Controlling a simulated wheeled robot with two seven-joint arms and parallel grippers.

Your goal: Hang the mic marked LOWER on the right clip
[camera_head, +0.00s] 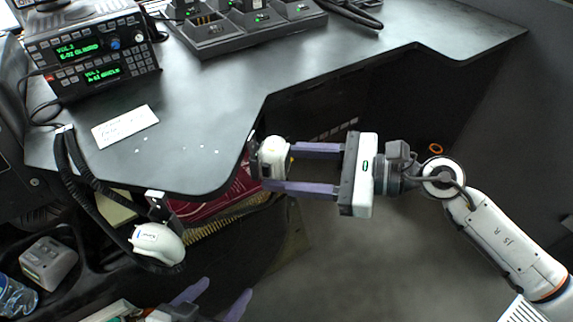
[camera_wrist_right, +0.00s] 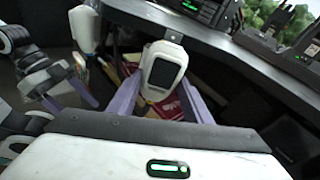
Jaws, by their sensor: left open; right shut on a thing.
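My right gripper (camera_head: 268,166) is shut on a white mic (camera_head: 273,156), which it holds upright against the desk's front edge. The same mic shows in the right wrist view (camera_wrist_right: 163,70) between the purple fingers, with a dark square panel facing the camera. My left gripper (camera_head: 226,290) is open and empty at the bottom of the head view. No mic marking is readable.
Two stacked radios (camera_head: 92,58) with green displays and a white handwritten card (camera_head: 125,126) lie on the dark desk (camera_head: 200,110). A charger dock (camera_head: 250,30) stands at the back. A bottle (camera_head: 15,297) and a grey box (camera_head: 48,263) sit lower left.

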